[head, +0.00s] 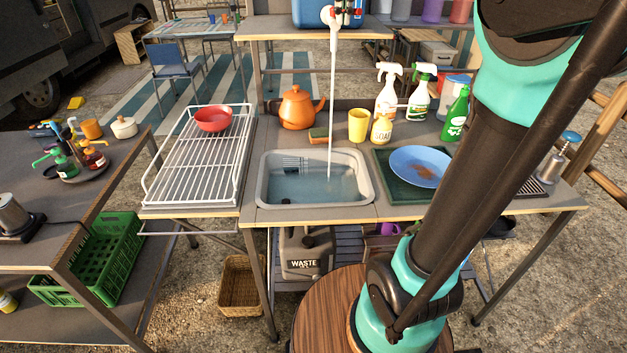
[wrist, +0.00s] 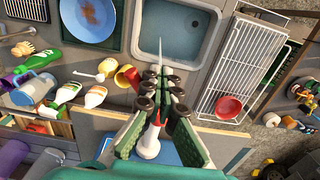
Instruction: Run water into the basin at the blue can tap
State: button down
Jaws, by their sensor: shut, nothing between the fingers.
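The blue can (head: 300,12) stands on the upper shelf, cut off by the top of the head view. Its white tap (head: 332,18) with a red part points down over the basin (head: 262,200). A thin stream of water (head: 332,95) falls from the tap into the basin, where water (head: 310,188) lies. In the wrist view my gripper (wrist: 161,78) is shut and empty, over the tap (wrist: 148,146). The tap shows between the finger bases; I cannot tell whether they touch it. The stream and basin (wrist: 213,60) lie beyond the fingertips.
A wire rack (head: 190,165) with a red bowl (head: 213,118) is left of the basin. An orange kettle (head: 297,108), yellow cup (head: 358,125) and several bottles stand behind it. A blue plate (head: 420,166) lies on the right. My arm crosses the right side.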

jog(key=w+d+r, duration=0.2)
jog(key=w+r, duration=0.1)
jog(key=r, duration=0.3)
jog(key=shift+d, duration=0.15)
dwell(0.7)
